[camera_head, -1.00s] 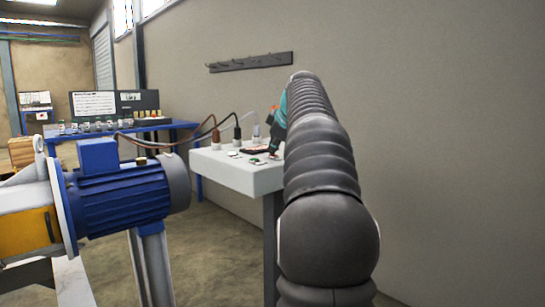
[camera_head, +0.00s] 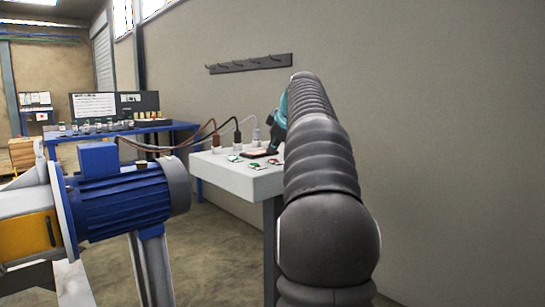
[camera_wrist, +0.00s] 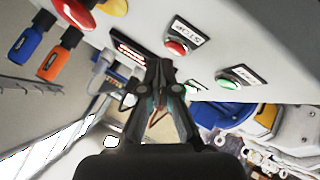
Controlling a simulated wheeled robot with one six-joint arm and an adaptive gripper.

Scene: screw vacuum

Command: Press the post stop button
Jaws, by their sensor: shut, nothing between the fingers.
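The red stop button (camera_wrist: 177,47), with a label reading STOP upside down beside it, sits on the white control box (camera_wrist: 220,35) in the wrist view. My gripper (camera_wrist: 165,64) is shut and empty, its tips just short of the red button in the picture. I cannot tell whether they touch it. A green button (camera_wrist: 230,82) with its own label lies to the right. In the head view the box (camera_head: 232,178) carries green buttons (camera_head: 234,158) and a red button (camera_head: 273,161). My arm hides the box's right part and much of the gripper there.
A red knob on a yellow base (camera_wrist: 110,7), an orange handle (camera_wrist: 54,62), a blue handle (camera_wrist: 25,42) and a small display (camera_wrist: 128,50) lie left of the gripper. Cables (camera_head: 238,132) rise behind the box. A blue motor (camera_head: 120,200) stands at left.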

